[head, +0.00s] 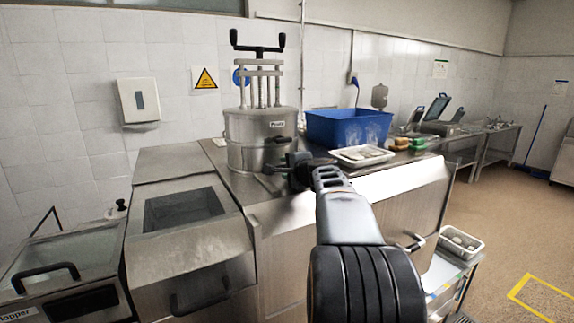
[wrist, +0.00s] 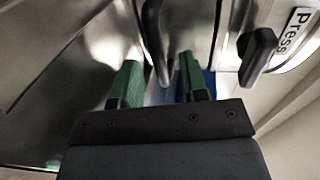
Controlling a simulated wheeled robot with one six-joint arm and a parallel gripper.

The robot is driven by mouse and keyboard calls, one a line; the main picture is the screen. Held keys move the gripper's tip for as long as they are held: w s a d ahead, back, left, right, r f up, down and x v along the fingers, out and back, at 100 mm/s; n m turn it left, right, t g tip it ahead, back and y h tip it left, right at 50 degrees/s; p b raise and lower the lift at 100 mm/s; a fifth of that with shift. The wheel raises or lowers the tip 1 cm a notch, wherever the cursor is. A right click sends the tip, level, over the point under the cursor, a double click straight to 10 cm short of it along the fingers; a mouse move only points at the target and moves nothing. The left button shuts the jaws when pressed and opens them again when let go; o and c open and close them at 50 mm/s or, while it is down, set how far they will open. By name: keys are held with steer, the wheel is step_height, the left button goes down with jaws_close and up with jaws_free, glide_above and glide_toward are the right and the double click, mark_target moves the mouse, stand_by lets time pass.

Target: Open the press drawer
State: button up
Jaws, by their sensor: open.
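The press (head: 247,128) is a round steel drum with a screw and black T-handle on top, standing on the steel counter. Its "Press" label and a black knob (wrist: 258,48) show at the right of the wrist view. My gripper (head: 293,168) is at the front right of the press's lower part. In the wrist view my gripper (wrist: 160,82) has its two green fingers apart. A dark curved handle bar (wrist: 154,42) reaches down between them, with no clear contact. The drawer front is mostly hidden behind my gripper in the head view, and I see no open gap.
A blue basket (head: 345,128) and a white tray (head: 350,154) stand right of the press. A steel unit with an open basin (head: 184,209) is at the left, beside the hopper (head: 60,270). The brown floor at the right is mostly clear.

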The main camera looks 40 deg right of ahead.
steer(key=shift+w, duration=0.3)
jaws_close()
stand_by(0.3)
